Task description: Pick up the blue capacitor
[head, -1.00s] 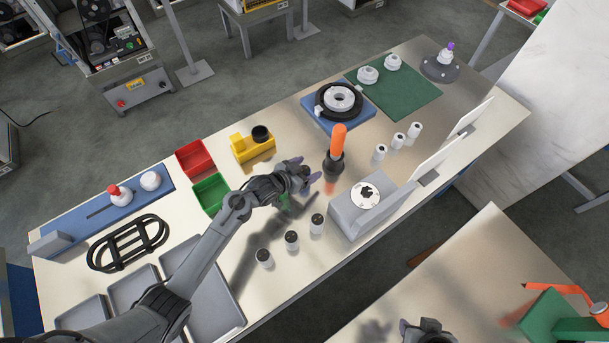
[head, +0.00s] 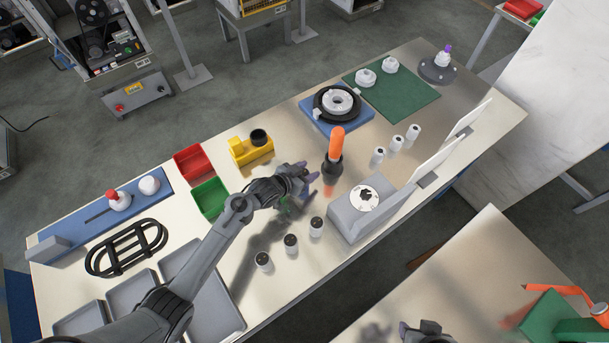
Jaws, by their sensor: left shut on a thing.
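My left gripper (head: 307,176) is over the middle of the bench, just left of the orange-handled tool. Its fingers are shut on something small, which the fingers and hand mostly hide. I cannot make out a blue capacitor anywhere in view. Three pale cylinders with dark tops, the nearest to the hand being one cylinder (head: 316,227), stand upright in front of my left gripper, apart from it. My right gripper (head: 427,328) shows only in part at the bottom edge, and I cannot tell its finger opening.
The orange-handled tool (head: 336,142) stands upright close to the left hand. A grey block with a round white dial (head: 364,198) is to the right. Red (head: 193,161) and green (head: 210,196) bins and a yellow holder (head: 251,150) lie left. Three more white cylinders (head: 396,142) stand right.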

